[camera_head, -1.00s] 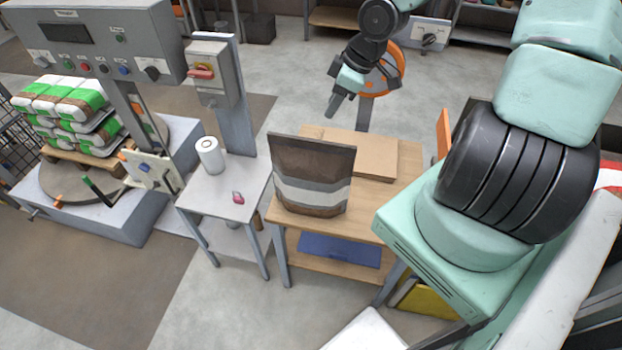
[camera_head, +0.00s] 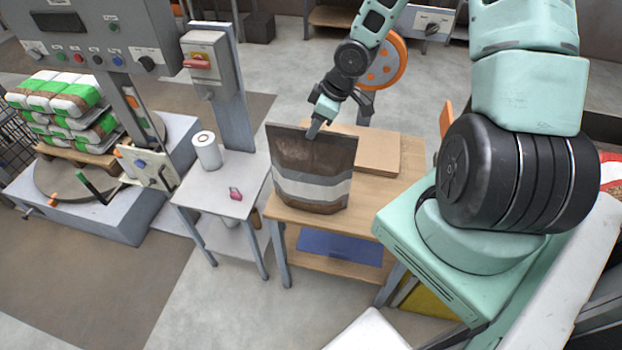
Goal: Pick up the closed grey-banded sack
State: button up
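The grey-banded sack (camera_head: 309,190) stands upright on the wooden table (camera_head: 388,201). It is brown with a light grey band across its middle and a flat top edge. My gripper (camera_head: 314,131) points down at the middle of the sack's top edge. A fingertip overlaps that edge in the picture. I cannot tell whether it touches the sack, or whether the fingers are apart or closed.
A cardboard sheet or flat box (camera_head: 376,153) lies behind the sack. A small grey table (camera_head: 218,187) to the left holds a white roll (camera_head: 207,151) and a small pink object (camera_head: 236,194). Beyond it, green-and-white sacks (camera_head: 62,108) are stacked on a pallet.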

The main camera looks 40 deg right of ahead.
jog(key=x, duration=0.4)
jog(key=shift+s+a+f+b, duration=0.15)
jog(key=shift+b, duration=0.15)
jog(key=shift+f, duration=0.45)
jog(key=shift+f, duration=0.25)
